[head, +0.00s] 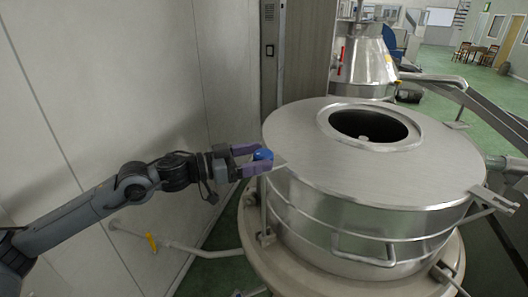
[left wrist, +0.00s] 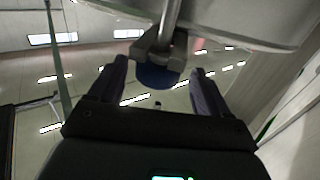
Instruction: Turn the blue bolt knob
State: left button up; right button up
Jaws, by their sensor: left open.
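The blue bolt knob (head: 263,154) is at the left edge of the large steel vessel's flat lid in the head view. My left gripper (head: 258,160) reaches in from the left, with its purple fingers on either side of the knob. In the left wrist view the blue knob (left wrist: 157,77) sits below a metal bracket and rod, between the tips of the open left gripper (left wrist: 158,80). Gaps show between the knob and both fingers there.
The round steel vessel (head: 370,220) with an open hatch (head: 368,128) fills the right of the head view. A plain wall (head: 110,80) stands behind my left arm. A steel cone-shaped hopper (head: 366,62) and green floor lie further back.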

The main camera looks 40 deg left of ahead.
pick_arm(q)
jog(key=shift+p+x, duration=0.55)
jog(key=shift+x, duration=0.3)
jog(key=shift+w+d, duration=0.2)
jog(key=shift+d, duration=0.05)
jog(key=c, duration=1)
